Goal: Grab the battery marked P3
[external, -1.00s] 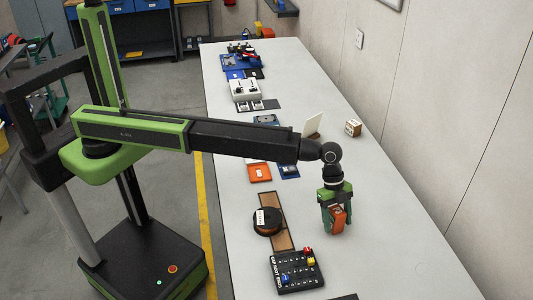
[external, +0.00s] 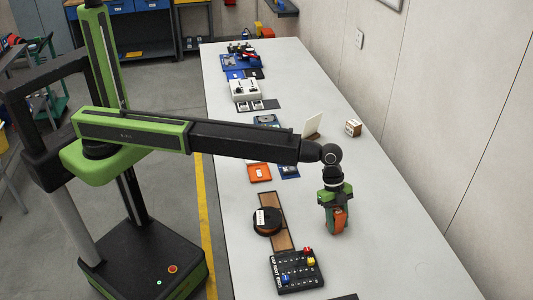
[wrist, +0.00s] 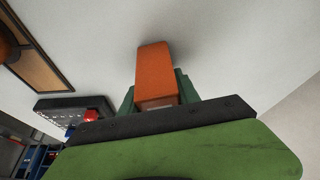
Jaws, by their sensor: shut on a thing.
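An orange block-shaped battery (external: 339,220) is between the green fingers of my gripper (external: 334,222), over the right part of the long table near the front. The wrist view also shows the orange battery (wrist: 155,72) in my gripper (wrist: 155,92), which is shut on it. A pale label strip shows at its near end, but I cannot read a P3 mark on it. I cannot tell how far its lower end is from the table.
A black rack (external: 296,271) with red, yellow and blue pieces stands to the lower left on the table (external: 385,255). A dark spool (external: 267,221) lies by a brown strip (external: 282,238). A small tan box (external: 353,128) and white panel (external: 314,124) stand behind. The table right of my gripper is clear.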

